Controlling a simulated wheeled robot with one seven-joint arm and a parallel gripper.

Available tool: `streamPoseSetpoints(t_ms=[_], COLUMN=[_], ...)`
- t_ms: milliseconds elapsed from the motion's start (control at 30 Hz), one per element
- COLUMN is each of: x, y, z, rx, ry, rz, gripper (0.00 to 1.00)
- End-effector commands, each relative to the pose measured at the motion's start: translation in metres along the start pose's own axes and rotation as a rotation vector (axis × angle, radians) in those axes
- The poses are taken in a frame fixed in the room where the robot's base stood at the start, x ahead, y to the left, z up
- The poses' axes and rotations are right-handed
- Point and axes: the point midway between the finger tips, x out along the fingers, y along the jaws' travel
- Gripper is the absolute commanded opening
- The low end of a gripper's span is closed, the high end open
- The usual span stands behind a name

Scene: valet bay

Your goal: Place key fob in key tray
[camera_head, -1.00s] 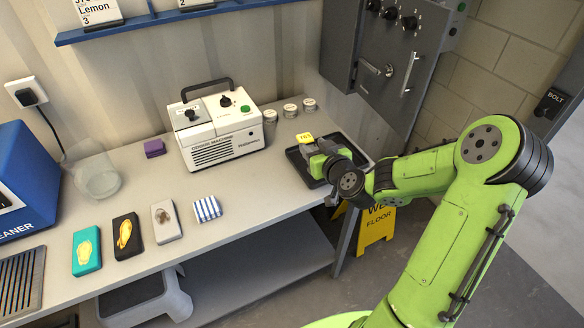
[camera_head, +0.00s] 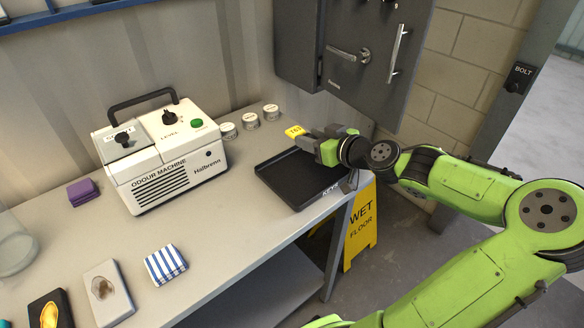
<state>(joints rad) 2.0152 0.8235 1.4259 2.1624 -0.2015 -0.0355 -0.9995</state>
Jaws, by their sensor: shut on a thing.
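The black key tray (camera_head: 283,185) lies at the right end of the bench, with KEYS lettered on its front right rim. My gripper (camera_head: 316,146) is shut on the key fob and appears over the tray's back part. The fob's body is mostly hidden by the jaws. I cannot tell how high it is above the tray. The visible part of the tray floor is bare.
The odour machine (camera_head: 165,152) stands left of the tray, with several small tins (camera_head: 250,121) between them. A dark wall cabinet (camera_head: 345,50) hangs close behind my gripper. A striped block (camera_head: 165,264) lies at the front. A yellow wet-floor sign (camera_head: 361,225) stands beyond the bench's right end.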

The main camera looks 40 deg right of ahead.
Motion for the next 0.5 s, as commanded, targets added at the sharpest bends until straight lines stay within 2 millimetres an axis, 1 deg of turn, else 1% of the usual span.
streamPoseSetpoints(t_ms=[100,200,367,500], x=[0.007,0.014,0.02,0.028], y=[0.0,-0.001,0.0,-0.001], z=[0.027,0.049,0.067,0.091], rx=[0.006,0.005,0.003,0.005], ry=[0.0,0.001,0.001,0.002], rz=[-0.005,-0.005,-0.003,-0.004], gripper=[0.14,0.14,0.14,0.14])
